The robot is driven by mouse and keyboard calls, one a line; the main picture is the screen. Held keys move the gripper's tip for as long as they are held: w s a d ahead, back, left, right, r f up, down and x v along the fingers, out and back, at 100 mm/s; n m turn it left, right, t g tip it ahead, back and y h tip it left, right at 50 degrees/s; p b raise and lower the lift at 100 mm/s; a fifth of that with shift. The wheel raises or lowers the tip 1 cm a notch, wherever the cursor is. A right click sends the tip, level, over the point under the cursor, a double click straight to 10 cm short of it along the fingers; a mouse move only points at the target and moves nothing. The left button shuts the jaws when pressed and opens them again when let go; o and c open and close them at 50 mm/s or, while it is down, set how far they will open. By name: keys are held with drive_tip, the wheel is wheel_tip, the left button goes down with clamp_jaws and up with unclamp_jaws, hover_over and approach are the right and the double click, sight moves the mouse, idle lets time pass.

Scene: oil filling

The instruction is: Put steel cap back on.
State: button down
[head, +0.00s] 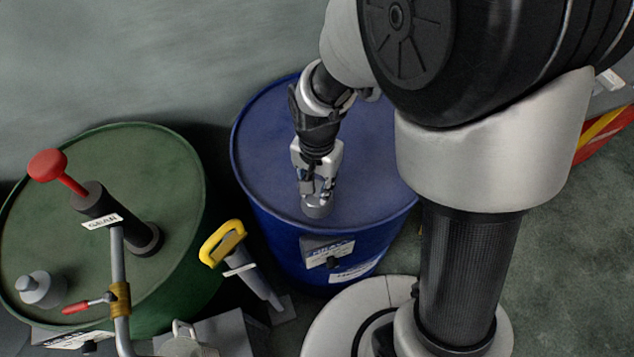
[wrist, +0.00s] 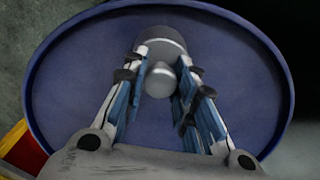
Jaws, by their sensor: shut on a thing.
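The steel cap (head: 316,210) is a round grey disc with a rounded knob, at the front part of the blue drum's top (head: 262,160). My gripper (head: 317,188) points down and is shut on the cap's knob. In the wrist view the knob of the steel cap (wrist: 159,82) sits between the blue-padded fingers of my gripper (wrist: 163,72), and the disc shows beyond it. The cap is over the drum top near its rim; I cannot tell whether it rests on the drum. Any opening beneath the cap is hidden.
A green drum (head: 150,170) stands at left with a red-handled pump (head: 93,205) and a grey knobbed cap (head: 40,289) on top. A yellow-handled tool (head: 224,243) stands between the drums. A grey can (head: 185,343) is at the bottom. Most of the blue drum's top is clear.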

drive_tip(key=shift+f, duration=0.1)
drive_tip(key=c, duration=1.2)
unclamp_jaws()
wheel_tip(320, 180, up, 12)
drive_tip(key=s+d+r+n+t, duration=0.1)
drive_tip(key=s+d+r+n, duration=0.1)
drive_tip(key=s+d, duration=0.1)
drive_tip(key=s+d+r+n+t, duration=0.2)
drive_tip(key=s+d+r, duration=0.1)
drive_tip(key=s, duration=0.3)
drive_tip(key=s+d+r+n+t, duration=0.1)
drive_tip(key=s+d+r, duration=0.2)
drive_tip(key=s+d, duration=0.1)
drive_tip(key=shift+s+d+n+t, duration=0.3)
drive_tip(key=shift+d+n, duration=0.1)
drive_tip(key=shift+d, duration=0.05)
